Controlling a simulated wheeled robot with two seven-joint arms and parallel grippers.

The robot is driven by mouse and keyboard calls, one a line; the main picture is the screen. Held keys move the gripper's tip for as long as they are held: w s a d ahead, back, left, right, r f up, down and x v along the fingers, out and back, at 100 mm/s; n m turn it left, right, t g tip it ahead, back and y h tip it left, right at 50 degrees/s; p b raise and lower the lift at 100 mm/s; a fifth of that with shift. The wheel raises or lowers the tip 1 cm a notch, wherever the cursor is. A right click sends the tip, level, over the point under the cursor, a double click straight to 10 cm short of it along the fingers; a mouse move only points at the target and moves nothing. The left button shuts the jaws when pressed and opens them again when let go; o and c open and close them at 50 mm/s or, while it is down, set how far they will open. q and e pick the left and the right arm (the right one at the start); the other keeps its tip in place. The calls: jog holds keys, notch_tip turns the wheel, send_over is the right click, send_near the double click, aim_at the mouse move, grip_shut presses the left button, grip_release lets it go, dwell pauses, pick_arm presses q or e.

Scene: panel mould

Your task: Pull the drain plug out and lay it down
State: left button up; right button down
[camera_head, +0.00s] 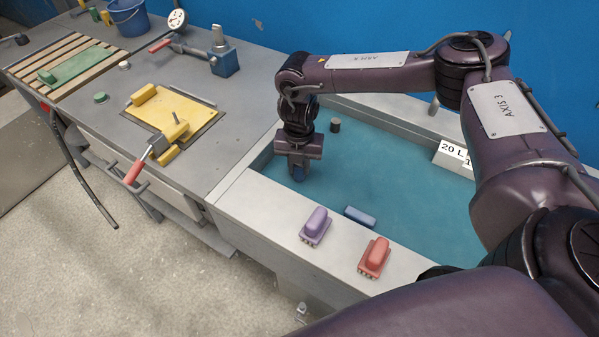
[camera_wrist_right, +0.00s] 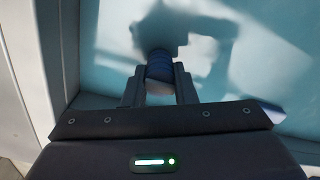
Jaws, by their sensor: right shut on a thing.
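My right gripper (camera_head: 298,168) is down inside the teal-floored tank (camera_head: 400,186), near its left corner. In the wrist view the right gripper (camera_wrist_right: 160,85) is shut on a blue ribbed piece (camera_wrist_right: 159,68), which looks like the drain plug's grip. A pale end of it shows between the fingers. In the head view only a bit of blue shows under the jaws. My left gripper is not in view.
A purple-topped brush-like block (camera_head: 315,224) and a red one (camera_head: 374,256) sit on the tank's front rim (camera_head: 270,205). A blue block (camera_head: 360,215) lies just inside. A yellow plate (camera_head: 170,112) lies on the bench at left.

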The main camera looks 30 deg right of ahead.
jog(key=shift+r+p, duration=2.15)
jog(key=shift+r, duration=0.15)
jog(key=shift+r+p, duration=1.85)
jog(key=shift+r, duration=0.15)
